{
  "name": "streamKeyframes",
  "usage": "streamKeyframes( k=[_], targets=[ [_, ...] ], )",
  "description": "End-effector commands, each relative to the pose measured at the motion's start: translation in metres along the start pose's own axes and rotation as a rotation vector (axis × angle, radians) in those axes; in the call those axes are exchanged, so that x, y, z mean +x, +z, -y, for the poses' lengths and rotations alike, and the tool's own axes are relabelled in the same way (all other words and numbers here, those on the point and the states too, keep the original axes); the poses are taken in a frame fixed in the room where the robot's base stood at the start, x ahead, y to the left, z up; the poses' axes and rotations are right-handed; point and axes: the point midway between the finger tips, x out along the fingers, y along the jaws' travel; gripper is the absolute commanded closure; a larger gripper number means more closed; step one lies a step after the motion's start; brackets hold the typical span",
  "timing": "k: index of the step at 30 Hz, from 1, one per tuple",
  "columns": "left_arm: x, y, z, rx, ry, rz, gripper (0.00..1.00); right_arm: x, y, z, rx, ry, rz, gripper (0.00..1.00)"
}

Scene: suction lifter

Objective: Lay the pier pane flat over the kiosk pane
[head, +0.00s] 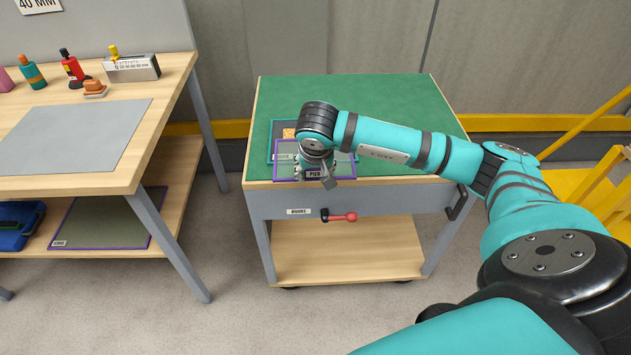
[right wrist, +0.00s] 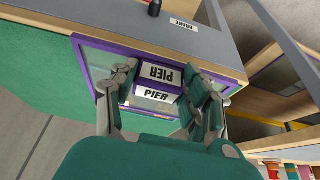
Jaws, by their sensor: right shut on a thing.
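The purple-framed pier pane (head: 345,167) is at the front edge of the cart's green top, near the left. It overlaps the near part of the teal-framed kiosk pane (head: 278,127), which has an orange patterned patch (head: 289,133). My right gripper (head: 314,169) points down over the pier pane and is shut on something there. In the right wrist view, the pier pane (right wrist: 110,45) lies between and beyond the fingers (right wrist: 161,86), with PIER lettering (right wrist: 154,94) between them. The fingers hide the exact grip, and I cannot tell whether the panes touch. My left gripper is out of view.
The cart (head: 390,110) has much clear green top behind and right. Yellow rails stand right.

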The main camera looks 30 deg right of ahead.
Motion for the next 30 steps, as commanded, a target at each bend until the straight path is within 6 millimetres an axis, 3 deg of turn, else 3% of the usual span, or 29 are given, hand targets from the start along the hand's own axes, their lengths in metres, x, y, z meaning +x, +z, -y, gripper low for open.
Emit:
streamKeyframes(
  k=[30],
  targets=[
    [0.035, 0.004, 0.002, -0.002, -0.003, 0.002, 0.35, 0.043, -0.093, 0.001, 0.002, -0.003, -0.003, 1.0]
  ],
)
